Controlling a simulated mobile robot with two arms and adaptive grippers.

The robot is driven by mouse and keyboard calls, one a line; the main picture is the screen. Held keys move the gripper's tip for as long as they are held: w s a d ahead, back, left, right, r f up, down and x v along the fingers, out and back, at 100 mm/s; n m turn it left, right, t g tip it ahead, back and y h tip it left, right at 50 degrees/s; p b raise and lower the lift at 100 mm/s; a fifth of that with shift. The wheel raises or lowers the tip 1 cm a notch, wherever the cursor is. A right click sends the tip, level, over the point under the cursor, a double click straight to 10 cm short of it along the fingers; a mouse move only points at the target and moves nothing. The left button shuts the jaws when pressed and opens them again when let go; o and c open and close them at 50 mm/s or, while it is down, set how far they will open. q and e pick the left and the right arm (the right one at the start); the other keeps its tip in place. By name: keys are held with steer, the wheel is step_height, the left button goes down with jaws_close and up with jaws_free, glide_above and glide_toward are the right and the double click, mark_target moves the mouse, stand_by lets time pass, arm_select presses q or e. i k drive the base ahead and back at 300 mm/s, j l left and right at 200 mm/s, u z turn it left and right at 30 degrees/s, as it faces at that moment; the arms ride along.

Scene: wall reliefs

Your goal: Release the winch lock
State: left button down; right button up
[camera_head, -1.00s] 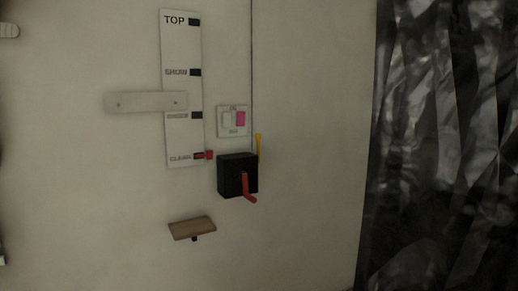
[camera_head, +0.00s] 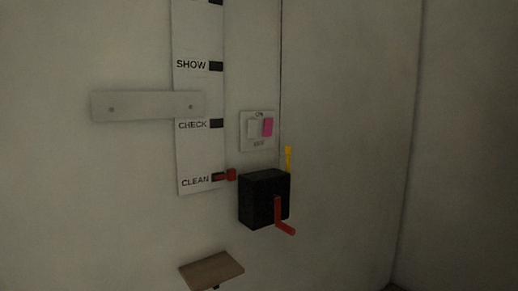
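The winch is a black box (camera_head: 260,200) on the white wall, right of centre. A red crank handle (camera_head: 279,213) sticks out from its front and bends down to the right. A yellow lever (camera_head: 288,158) stands upright behind the box's upper right edge; its lower part is hidden by the box. A thin dark line (camera_head: 281,70) runs up the wall above it. A red marker (camera_head: 231,174) sits beside the CLEAN mark of the white scale (camera_head: 199,150). Neither of my grippers is in view.
A switch plate (camera_head: 258,130) with a white and a pink rocker is above the box. A pale bar (camera_head: 147,106) crosses the scale. A small brown ledge (camera_head: 211,270) juts out below. A wall corner stands at the right.

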mark_target(287, 148)
steer(key=i+z, duration=0.1)
steer(key=i, duration=0.95)
steer(key=i+l, duration=0.55)
